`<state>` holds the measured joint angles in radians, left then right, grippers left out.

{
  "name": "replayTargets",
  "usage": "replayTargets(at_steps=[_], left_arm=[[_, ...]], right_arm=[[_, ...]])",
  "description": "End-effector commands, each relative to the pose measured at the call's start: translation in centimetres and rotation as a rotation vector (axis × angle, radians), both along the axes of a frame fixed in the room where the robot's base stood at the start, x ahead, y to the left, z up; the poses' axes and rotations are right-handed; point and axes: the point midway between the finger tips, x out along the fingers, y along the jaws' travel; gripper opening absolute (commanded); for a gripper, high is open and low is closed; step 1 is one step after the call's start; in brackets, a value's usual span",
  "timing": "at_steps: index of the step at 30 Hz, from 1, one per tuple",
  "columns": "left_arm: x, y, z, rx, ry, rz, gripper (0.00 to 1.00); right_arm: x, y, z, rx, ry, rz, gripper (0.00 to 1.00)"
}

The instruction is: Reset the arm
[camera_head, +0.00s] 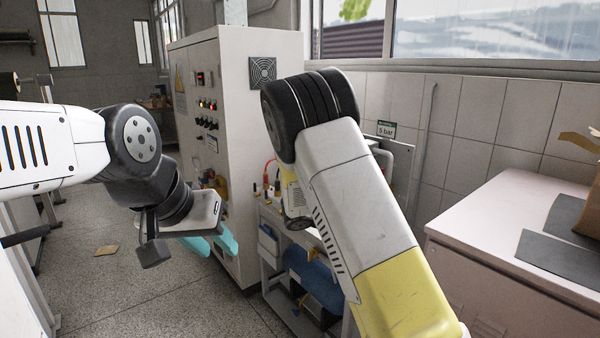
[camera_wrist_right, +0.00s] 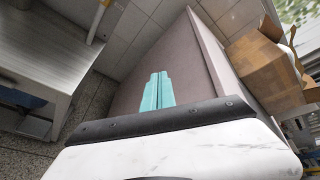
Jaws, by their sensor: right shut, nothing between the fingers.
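My left arm comes in from the left in the head view, and its gripper (camera_head: 214,242) hangs over the floor in front of the white control cabinet. Its two teal fingers are apart with nothing seen between them. My right arm (camera_head: 355,200) is raised and bent across the middle of the head view. Its gripper is hidden there behind the arm. In the right wrist view the right gripper (camera_wrist_right: 157,90) shows its teal fingers together, empty, in front of a pale cabinet surface.
The white control cabinet (camera_head: 235,150) stands behind the arms. A low cabinet (camera_head: 490,225) at the right bears dark sheets (camera_head: 555,255) and a cardboard box (camera_wrist_right: 265,65). A cart with blue items (camera_head: 315,275) is behind my right arm. A small brown piece (camera_head: 106,250) lies on open floor.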

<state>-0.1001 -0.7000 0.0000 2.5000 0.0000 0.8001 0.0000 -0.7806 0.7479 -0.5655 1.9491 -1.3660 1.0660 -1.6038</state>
Motion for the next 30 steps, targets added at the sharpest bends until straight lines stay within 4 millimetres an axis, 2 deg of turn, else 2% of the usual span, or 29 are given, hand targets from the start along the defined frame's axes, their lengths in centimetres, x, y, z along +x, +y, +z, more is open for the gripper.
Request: replayTargets(at_steps=[6, 11, 17, 21, 27, 30], left_arm=[[0.0, 0.0, 0.0, 0.0, 0.0, 0.0, 0.36], [0.0, 0.0, 0.0, 0.0, 0.0, 0.0, 0.36], [0.0, 0.0, 0.0, 0.0, 0.0, 0.0, 0.36], [0.0, 0.0, 0.0, 0.0, 0.0, 0.0, 0.36], [0.0, 0.0, 0.0, 0.0, 0.0, 0.0, 0.36], [0.0, 0.0, 0.0, 0.0, 0.0, 0.0, 0.36]], right_arm=[[-5.8, -3.1, 0.2, 0.39, -0.232, -0.304, 0.0], [-11.5, -3.6, 0.9, 0.747, -0.485, -0.651, 0.0], [-17.9, -1.9, 3.1, 1.124, -0.797, -1.115, 0.0], [-21.8, 0.0, 5.5, 1.343, -1.003, -1.457, 0.0], [-26.7, 3.0, 9.2, 1.586, -1.25, -1.95, 0.0], [-28.5, 4.3, 10.5, 1.662, -1.331, -2.158, 0.0]])
